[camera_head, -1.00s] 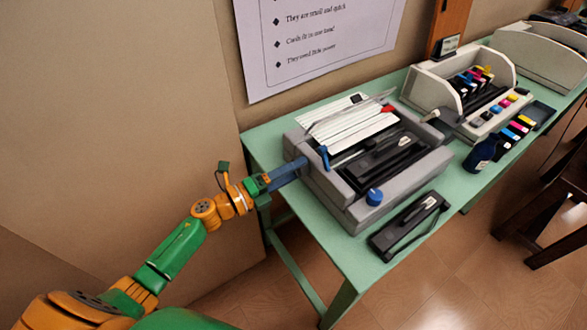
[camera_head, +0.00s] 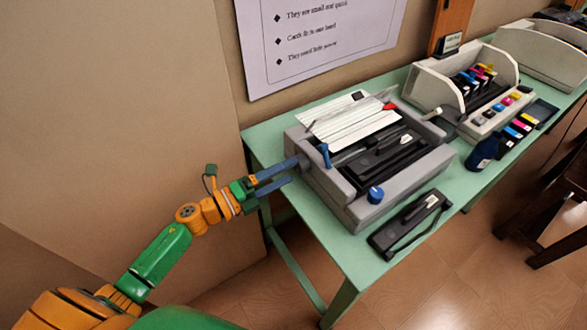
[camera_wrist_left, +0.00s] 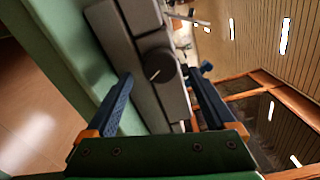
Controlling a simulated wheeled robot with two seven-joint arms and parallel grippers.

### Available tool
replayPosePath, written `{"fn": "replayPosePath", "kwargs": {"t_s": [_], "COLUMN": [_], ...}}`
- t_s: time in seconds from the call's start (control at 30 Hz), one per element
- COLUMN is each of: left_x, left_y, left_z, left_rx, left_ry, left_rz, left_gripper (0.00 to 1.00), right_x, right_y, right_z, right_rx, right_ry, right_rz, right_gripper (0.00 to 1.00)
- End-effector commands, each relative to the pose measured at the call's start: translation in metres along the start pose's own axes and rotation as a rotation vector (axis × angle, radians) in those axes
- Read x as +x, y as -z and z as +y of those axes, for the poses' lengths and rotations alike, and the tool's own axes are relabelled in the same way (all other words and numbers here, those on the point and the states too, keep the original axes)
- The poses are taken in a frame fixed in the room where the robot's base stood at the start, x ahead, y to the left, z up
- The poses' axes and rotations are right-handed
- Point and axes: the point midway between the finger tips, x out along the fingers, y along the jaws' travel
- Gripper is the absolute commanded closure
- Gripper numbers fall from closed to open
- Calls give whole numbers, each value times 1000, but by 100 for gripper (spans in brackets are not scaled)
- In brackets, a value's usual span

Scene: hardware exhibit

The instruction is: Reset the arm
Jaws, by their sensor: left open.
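My left arm comes in from the left in the head view. Its left gripper (camera_head: 290,172) is open and empty, with its blue fingers spread beside the left side of the grey printer (camera_head: 345,212). In the left wrist view the two fingers (camera_wrist_left: 160,85) stand apart, with the printer's grey side and its dark round knob (camera_wrist_left: 160,66) showing beyond and between them. Whether a fingertip touches the printer cannot be told. My right gripper is not in view.
The printer stands on a green table (camera_head: 262,140) by the wall. A black cartridge unit (camera_head: 408,224) lies in front of it. A white printer (camera_head: 425,88), ink cartridges (camera_head: 520,125) and a dark bottle (camera_head: 482,153) are further right. Open floor lies in front.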

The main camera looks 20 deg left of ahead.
Motion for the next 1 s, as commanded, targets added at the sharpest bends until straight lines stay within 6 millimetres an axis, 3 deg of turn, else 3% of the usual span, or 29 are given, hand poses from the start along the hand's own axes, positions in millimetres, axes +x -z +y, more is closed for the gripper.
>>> {"fn": "replayPosePath", "kwargs": {"t_s": [0.1,0.23,0.7,0.77,0.87,0.93,1.0], "left_x": [-25,-39,-42,-46,-69,-100,-135], "left_y": [1,0,-2,-9,-16,0,35], "left_z": [4,2,6,27,104,172,229], "left_rx": [1,1,-29,-136,-486,-766,-1010], "left_ry": [-4,-2,-10,-47,-182,-308,-439], "left_rz": [1,0,-19,-90,-323,-517,-698], "left_gripper": [11,11,11,11,11,11,11], "right_x": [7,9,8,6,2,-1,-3], "right_y": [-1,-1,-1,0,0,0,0], "right_z": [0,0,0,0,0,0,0], "right_rx": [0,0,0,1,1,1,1], "right_ry": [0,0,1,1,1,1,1], "right_rz": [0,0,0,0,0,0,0], "right_gripper": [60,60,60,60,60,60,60]}}
